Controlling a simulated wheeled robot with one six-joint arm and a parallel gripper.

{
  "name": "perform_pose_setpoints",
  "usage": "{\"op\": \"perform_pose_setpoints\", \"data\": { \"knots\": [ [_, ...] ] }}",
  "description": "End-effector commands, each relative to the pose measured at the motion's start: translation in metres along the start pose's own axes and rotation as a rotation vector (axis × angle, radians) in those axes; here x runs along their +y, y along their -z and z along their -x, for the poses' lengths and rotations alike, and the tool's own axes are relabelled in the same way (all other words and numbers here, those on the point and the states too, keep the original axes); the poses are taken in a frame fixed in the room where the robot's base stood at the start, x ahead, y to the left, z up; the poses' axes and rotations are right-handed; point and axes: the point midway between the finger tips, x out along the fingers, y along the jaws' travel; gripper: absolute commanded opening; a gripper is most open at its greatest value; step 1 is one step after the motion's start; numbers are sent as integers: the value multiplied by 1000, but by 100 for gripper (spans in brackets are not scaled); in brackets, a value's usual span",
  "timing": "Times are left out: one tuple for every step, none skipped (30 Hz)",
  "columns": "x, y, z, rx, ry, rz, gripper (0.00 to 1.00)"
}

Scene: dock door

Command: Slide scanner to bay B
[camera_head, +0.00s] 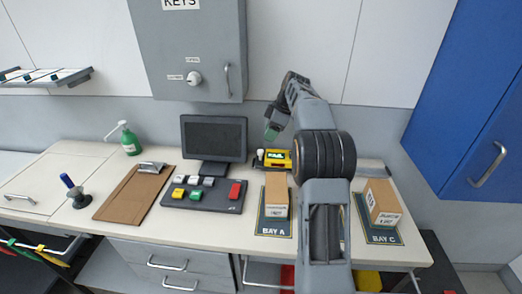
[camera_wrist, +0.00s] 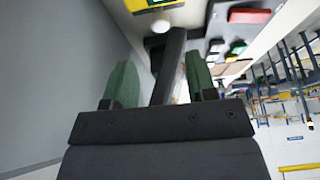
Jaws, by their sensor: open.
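A yellow unit with a lit green display (camera_head: 277,158), which looks like the scanner, sits at the back of the counter behind bay A. A pale knob (camera_head: 261,153) is at its left end. Its yellow edge (camera_wrist: 152,3) and the knob (camera_wrist: 157,26) show at the top of the wrist view. My gripper (camera_head: 271,132) is above the unit near the wall, apart from it. Its green fingers (camera_wrist: 158,62) are open, with a dark bar, perhaps the monitor's edge, seen between them. The bay A mat (camera_head: 274,227) and bay C mat (camera_head: 384,236) show. Bay B is hidden behind my arm.
A box (camera_head: 276,194) stands on bay A and another (camera_head: 382,203) on bay C. The monitor (camera_head: 214,137) and button panel (camera_head: 204,194) are left of the unit. A grey keys cabinet (camera_head: 190,45) hangs above. A grey strip (camera_head: 371,168) runs along the counter's back right.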

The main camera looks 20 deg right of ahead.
Motion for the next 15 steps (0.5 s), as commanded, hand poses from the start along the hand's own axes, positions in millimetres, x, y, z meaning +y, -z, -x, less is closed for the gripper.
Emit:
{"op": "perform_pose_setpoints", "data": {
  "knots": [
    [-1, 0, -11, -1, 4, 1, 52],
    [-1, 1, -17, -1, 3, 1, 52],
    [-1, 1, -24, -1, 4, 1, 52],
    [-1, 1, -30, -1, 3, 0, 52],
    [-1, 0, -35, -1, 3, 0, 52],
    [-1, 0, -42, -1, 2, 0, 52],
    [-1, 1, -47, -1, 2, 0, 52],
    [-1, 1, -52, -1, 2, 0, 52],
    [-1, 1, -58, -1, 3, 0, 52],
    [-1, 1, -62, -2, 1, -1, 52],
    [-1, 0, -66, -2, 2, -1, 52],
    [-1, 0, -70, -1, 2, -1, 52],
    [0, 0, -73, -1, 1, -1, 52],
    [0, 0, -76, -1, 0, -1, 52],
    [0, 0, -79, -1, 0, -1, 52]
  ]
}}
